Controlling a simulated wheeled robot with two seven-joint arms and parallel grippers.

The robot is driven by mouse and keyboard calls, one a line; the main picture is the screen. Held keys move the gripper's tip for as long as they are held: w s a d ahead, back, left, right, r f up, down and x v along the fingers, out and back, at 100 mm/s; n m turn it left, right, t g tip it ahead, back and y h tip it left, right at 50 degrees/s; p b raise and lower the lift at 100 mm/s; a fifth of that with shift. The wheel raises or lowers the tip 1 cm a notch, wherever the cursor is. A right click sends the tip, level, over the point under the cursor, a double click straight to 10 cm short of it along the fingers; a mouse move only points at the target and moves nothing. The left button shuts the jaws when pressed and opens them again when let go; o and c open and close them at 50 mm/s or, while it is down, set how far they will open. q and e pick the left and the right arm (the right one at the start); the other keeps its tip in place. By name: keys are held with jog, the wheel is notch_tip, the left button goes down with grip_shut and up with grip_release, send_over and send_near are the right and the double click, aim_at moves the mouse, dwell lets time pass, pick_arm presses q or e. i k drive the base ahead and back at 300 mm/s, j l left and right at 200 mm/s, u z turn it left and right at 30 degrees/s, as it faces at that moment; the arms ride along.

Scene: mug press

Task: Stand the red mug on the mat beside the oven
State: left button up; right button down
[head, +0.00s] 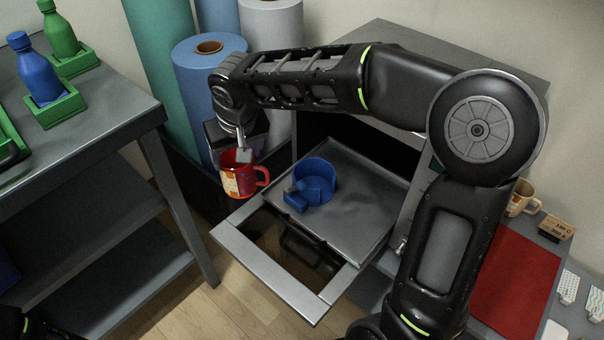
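The red mug (236,182), with a pale patterned band and a handle on its right, hangs upright in the air just left of the open oven. My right gripper (243,157) is shut on its rim from above; the far finger is partly hidden. The red mat (516,281) lies flat and bare on the surface to the right of the oven, partly behind my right arm. The oven (451,57) is open at the front, its door (268,272) folded down. My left gripper is out of view.
A blue ring-shaped holder (316,178) sits on the metal plate (362,222) at the oven mouth. A pale mug (520,197) and a small lettered block (556,228) stand behind the mat. Large rolls (196,85) stand behind the red mug. A bench (110,110) holds bottles at left.

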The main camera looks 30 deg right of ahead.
aim_at(501, 296)
jog(key=k+j, duration=0.15)
jog(key=k, duration=0.3)
jog(key=k+j, duration=0.1)
jog(key=k, duration=0.35)
jog(key=z, duration=1.1)
jog(key=i+z, duration=0.1)
jog(key=i, duration=0.4)
